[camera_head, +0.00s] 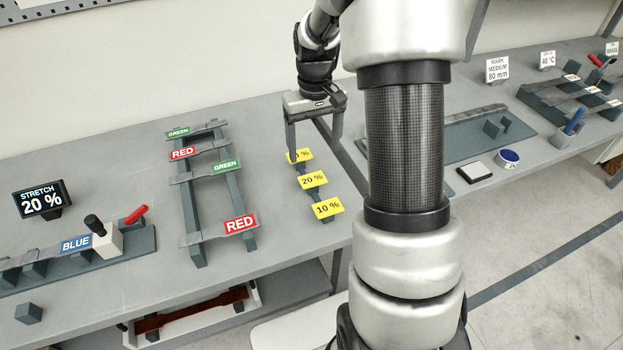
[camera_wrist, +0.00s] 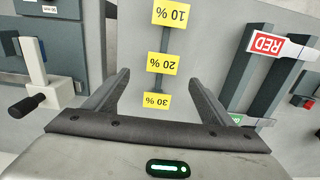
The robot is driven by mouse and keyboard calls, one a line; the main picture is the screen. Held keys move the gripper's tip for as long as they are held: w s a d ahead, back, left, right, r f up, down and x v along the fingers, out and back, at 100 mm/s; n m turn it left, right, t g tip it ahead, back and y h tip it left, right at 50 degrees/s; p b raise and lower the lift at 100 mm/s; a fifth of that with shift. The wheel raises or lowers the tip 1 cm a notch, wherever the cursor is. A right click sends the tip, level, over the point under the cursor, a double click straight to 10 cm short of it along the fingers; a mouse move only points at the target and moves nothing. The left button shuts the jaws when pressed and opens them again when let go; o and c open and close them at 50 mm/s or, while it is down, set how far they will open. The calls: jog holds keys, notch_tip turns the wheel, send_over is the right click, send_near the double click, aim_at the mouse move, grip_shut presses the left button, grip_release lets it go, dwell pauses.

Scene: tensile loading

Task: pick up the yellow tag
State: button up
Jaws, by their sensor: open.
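Three yellow tags stand in a line on the grey bench. In the head view the "10 %" tag (camera_head: 328,208) is nearest, the "20 %" tag (camera_head: 312,180) is in the middle, and the farthest tag (camera_head: 305,157) is partly hidden by a finger. In the wrist view the farthest reads "30 %" (camera_wrist: 156,100), with "20 %" (camera_wrist: 162,63) and "10 %" (camera_wrist: 168,13) beyond it. My gripper (camera_head: 313,148) is open, pointing down at the farthest tag. In the wrist view that tag shows between the spread fingers (camera_wrist: 160,78). I cannot tell the exact height above it.
A rack (camera_head: 226,190) with RED and GREEN labelled strips stands left of the tags. A STRETCH 20 % display (camera_head: 41,199) and a BLUE-labelled fixture (camera_head: 75,244) are farther left. My arm hides part of the bench right of the tags.

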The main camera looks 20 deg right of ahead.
aim_at(312, 179)
notch_tip(312, 179, down, 3)
jog(key=shift+f, duration=0.15)
jog(key=shift+s+a+f, duration=0.1)
jog(key=shift+a+f, duration=0.05)
jog(key=shift+f, duration=1.2)
jog(key=shift+s+a+f, duration=0.1)
jog(key=shift+a+f, duration=0.05)
jog(key=shift+f, duration=1.15)
jog(key=shift+f, duration=0.25)
jog(key=c, duration=1.1)
